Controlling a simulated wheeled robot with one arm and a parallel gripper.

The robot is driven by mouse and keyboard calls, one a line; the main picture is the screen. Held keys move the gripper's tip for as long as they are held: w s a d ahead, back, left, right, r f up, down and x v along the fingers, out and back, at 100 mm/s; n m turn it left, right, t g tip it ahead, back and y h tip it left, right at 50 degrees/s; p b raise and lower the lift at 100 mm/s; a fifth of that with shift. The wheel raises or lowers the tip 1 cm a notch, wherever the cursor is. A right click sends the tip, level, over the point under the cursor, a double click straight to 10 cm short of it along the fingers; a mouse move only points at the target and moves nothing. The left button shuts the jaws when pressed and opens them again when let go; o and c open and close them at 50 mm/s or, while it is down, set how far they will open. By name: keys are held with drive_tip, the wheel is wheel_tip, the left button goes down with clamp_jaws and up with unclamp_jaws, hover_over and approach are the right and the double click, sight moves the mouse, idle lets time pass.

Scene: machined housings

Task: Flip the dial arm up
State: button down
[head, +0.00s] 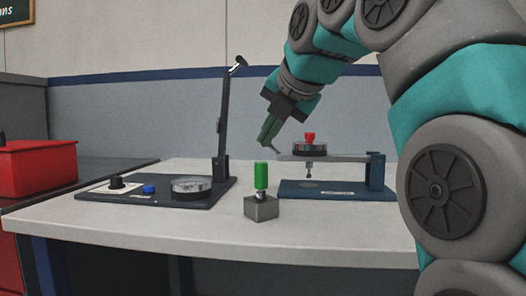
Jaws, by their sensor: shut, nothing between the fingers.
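The dial arm (345,157) is a grey bar lying level above a dark blue base (325,191). It joins an upright blue post (376,172) at its right end. A round dial with a red cap (309,137) sits on the bar, and a thin stem hangs below it. My gripper (271,146) is shut and empty, pointing down near the free left end of the bar. I cannot tell whether it touches the bar.
A second fixture with a raised black arm (224,120), a round glass part (191,185) and a blue button (149,189) stands left. A green-handled metal block (262,207) stands in front. A red bin (35,168) is at far left. The front of the white table (180,228) is clear.

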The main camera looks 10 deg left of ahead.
drive_tip(key=shift+f, duration=0.1)
drive_tip(key=x, duration=1)
drive_tip(key=shift+b, duration=0.4)
drive_tip(key=shift+w+d+r, duration=0.1)
drive_tip(key=shift+d+r, duration=0.3)
drive_tip(key=shift+r, duration=0.4)
drive_tip(key=shift+w+d+r+p, duration=0.2)
drive_tip(key=shift+d+r+p, duration=0.15)
drive_tip(key=shift+d+r, duration=0.45)
drive_tip(key=shift+a+r, duration=0.1)
